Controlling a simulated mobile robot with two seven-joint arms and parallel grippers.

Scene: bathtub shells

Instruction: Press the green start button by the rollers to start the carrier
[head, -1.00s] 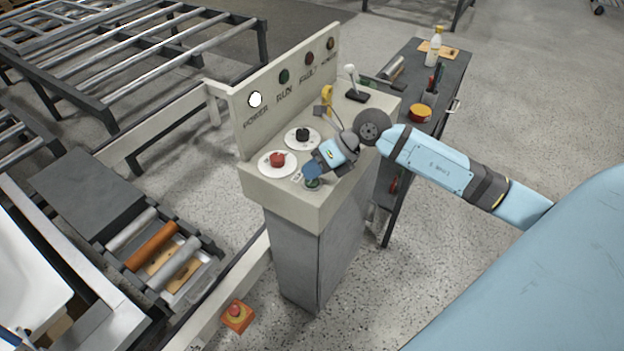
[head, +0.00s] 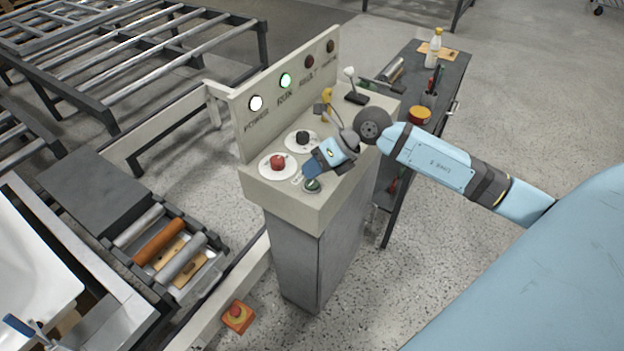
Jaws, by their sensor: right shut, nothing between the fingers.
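The green start button (head: 313,185) sits at the front corner of the pale control console (head: 290,207). My right gripper (head: 309,172) is shut and empty, pointing down right beside the button on its far side. Its fingertips partly overlap the button's surround, and I cannot tell whether they touch it. The green RUN lamp (head: 285,80) on the back panel is lit. The white bathtub shell (head: 32,275) is at the lower left beside the rollers (head: 160,242).
A red knob (head: 277,162) and a black knob (head: 303,138) sit close to my right gripper. A yellow key-like part and a lever (head: 350,80) stand farther back. A blue-handled object (head: 20,326) shows at lower left.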

